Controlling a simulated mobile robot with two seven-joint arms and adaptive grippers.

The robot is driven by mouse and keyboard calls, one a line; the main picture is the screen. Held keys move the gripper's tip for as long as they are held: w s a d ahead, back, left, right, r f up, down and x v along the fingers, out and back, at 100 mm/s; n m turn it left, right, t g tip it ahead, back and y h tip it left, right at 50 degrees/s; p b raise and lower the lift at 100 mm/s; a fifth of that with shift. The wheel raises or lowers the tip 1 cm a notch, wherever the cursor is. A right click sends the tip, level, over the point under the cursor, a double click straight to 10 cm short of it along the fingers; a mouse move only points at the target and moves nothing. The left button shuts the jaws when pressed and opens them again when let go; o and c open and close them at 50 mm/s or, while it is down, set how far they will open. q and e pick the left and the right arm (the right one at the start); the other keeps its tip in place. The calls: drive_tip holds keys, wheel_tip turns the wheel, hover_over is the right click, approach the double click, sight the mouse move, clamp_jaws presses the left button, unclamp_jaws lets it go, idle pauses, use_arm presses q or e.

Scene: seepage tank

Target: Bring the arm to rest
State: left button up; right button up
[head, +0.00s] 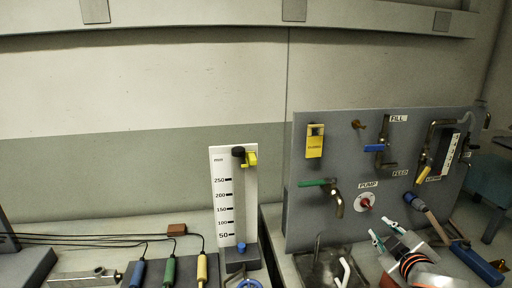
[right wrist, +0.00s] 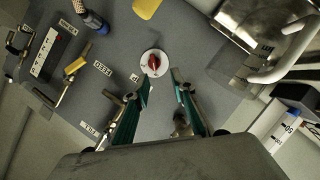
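My right gripper (head: 385,233) is at the lower right of the head view, in front of the grey panel (head: 300,232). In the right wrist view its two teal-padded fingers (right wrist: 162,80) stand apart with nothing between them. The red pump knob (right wrist: 153,62) on its white disc shows just beyond the fingertips; whether they touch it cannot be told there. In the head view the pump knob (head: 365,203) is clear of the fingers, above and left of them. My left gripper is not in view.
The panel carries a green-handled tap (head: 318,183), a blue-handled valve (head: 374,148), a yellow tag (head: 315,142) and a blue-ended hose (head: 416,202). A white scale board (head: 226,192) stands left. Coloured probes (head: 170,271) lie further left. A metal basin (head: 325,262) is below the panel.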

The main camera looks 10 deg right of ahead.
drive_tip(key=s+a+f+g, duration=0.1)
drive_tip(key=s+f, duration=0.2)
drive_tip(key=s+f+g, duration=0.1)
drive_tip(key=s+f, duration=0.2)
drive_tip(key=f, duration=0.1)
drive_tip(key=s+a+f, duration=0.1)
drive_tip(key=s+f, duration=0.2)
drive_tip(key=shift+a+f+g, duration=0.3)
drive_tip(key=shift+f+g, duration=0.05)
drive_tip(key=shift+g, duration=0.05)
drive_tip(key=s+f+g+h, duration=0.1)
drive_tip(key=s+f+g, duration=0.1)
drive_tip(key=s+f, duration=0.4)
drive_tip(key=s+f+g, duration=0.2)
drive_tip(key=s+f, duration=0.1)
drive_tip(key=s, duration=0.6)
drive_tip(key=w+a+f+m+t+y, duration=0.1)
drive_tip(key=a+f+m+t+y, duration=0.2)
drive_tip(key=a+f, duration=1.1)
wheel_tip(320, 180, down, 2)
drive_tip(key=y, duration=0.3)
drive_tip(key=shift+w+f, duration=0.2)
